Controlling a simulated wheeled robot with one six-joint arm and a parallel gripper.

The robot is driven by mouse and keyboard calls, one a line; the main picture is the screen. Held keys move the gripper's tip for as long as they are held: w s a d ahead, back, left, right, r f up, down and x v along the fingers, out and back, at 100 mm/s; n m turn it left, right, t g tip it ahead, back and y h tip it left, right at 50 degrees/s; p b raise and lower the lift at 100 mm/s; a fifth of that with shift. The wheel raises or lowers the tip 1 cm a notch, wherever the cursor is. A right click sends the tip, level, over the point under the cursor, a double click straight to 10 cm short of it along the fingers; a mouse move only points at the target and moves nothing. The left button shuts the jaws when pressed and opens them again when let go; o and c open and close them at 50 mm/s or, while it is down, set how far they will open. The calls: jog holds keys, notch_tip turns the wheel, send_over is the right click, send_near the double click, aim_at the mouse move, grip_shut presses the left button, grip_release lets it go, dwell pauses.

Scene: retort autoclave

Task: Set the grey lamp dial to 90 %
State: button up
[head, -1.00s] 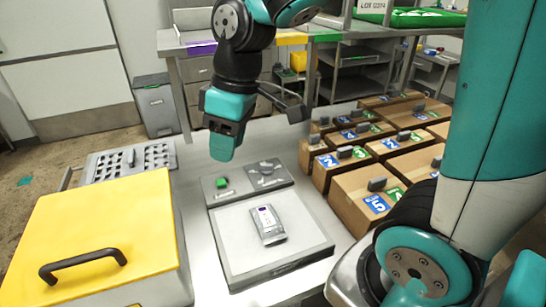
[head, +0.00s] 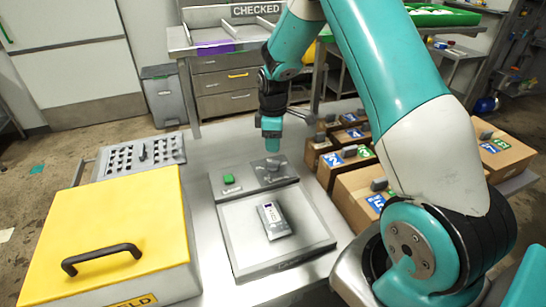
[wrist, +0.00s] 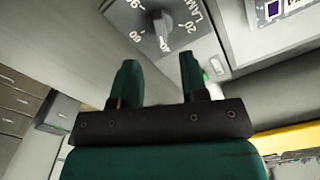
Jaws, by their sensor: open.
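The grey lamp dial (head: 273,163) is on the right of the control strip (head: 250,184) behind the light plate. In the wrist view the dial (wrist: 160,24) shows beyond my fingertips, with printed numbers around it, such as 20 and 60, and part of the word LAMP. Its ridge lies near the number at the bottom of the scale; I cannot tell the exact setting. My gripper (wrist: 158,68) is open and empty, its two green fingers apart. In the head view my gripper (head: 271,146) hangs just above the dial, seemingly not touching it.
A green button (head: 229,179) sits left of the dial. A pouch (head: 275,219) lies on the light plate (head: 243,240). Cardboard boxes (head: 350,186) stand close on the right. A yellow-lidded box (head: 105,225) and a perforated tray (head: 118,158) are at left.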

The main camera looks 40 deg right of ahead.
aim_at(273, 161)
notch_tip(273, 161, down, 7)
jog(key=shift+f+p, duration=0.2)
jog(key=shift+p, duration=0.45)
grip_shut()
